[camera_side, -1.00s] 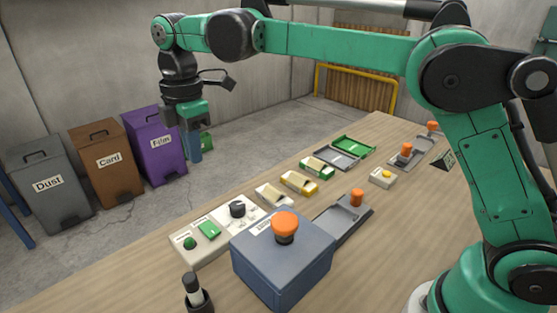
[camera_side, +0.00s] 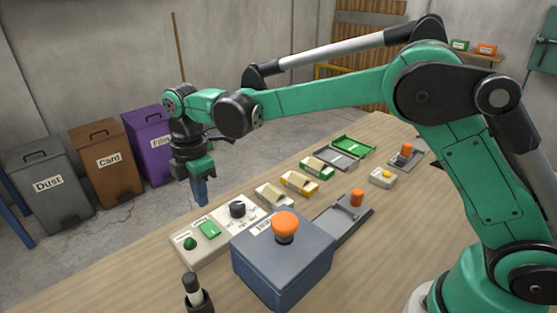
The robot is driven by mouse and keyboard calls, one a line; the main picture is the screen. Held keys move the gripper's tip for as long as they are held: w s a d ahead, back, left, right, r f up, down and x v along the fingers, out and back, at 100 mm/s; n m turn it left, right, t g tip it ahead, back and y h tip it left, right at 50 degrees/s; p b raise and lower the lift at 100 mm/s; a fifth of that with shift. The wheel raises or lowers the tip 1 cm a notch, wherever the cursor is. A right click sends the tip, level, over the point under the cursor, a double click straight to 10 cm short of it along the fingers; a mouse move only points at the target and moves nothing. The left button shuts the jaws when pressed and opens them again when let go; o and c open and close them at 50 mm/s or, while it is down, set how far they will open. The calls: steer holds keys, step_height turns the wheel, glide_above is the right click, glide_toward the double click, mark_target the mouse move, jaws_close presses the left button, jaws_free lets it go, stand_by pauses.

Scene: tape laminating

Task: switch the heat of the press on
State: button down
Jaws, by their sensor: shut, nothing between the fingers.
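The press, a blue-grey box (camera_side: 283,262) with an orange knob (camera_side: 285,224) on top, stands at the front of the bench. Behind it to the left is a pale control panel (camera_side: 185,257). The panel carries a round green button (camera_side: 190,243), a green rectangular switch (camera_side: 209,229) and a black dial (camera_side: 237,209). Their labels are too small to read surely. My gripper (camera_side: 201,200) points down, shut and empty, above the far side of the panel, near the green switch and dial in the picture. It appears apart from them.
Several small trays, including a yellow one (camera_side: 299,183), lie right of the panel. A grey lever device (camera_side: 345,220) stands right of the press. A dark marker in a holder (camera_side: 194,293) stands at the front. Grey (camera_side: 48,187), brown and purple bins stand beyond the bench.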

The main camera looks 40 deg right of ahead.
mark_target(211, 229)
steer(key=shift+f, duration=2.65)
steer(key=shift+w+f, duration=0.1)
steer(key=shift+f, duration=0.1)
steer(key=shift+s+r, duration=0.25)
steer(key=shift+s, duration=0.55)
step_height(211, 229, up, 14)
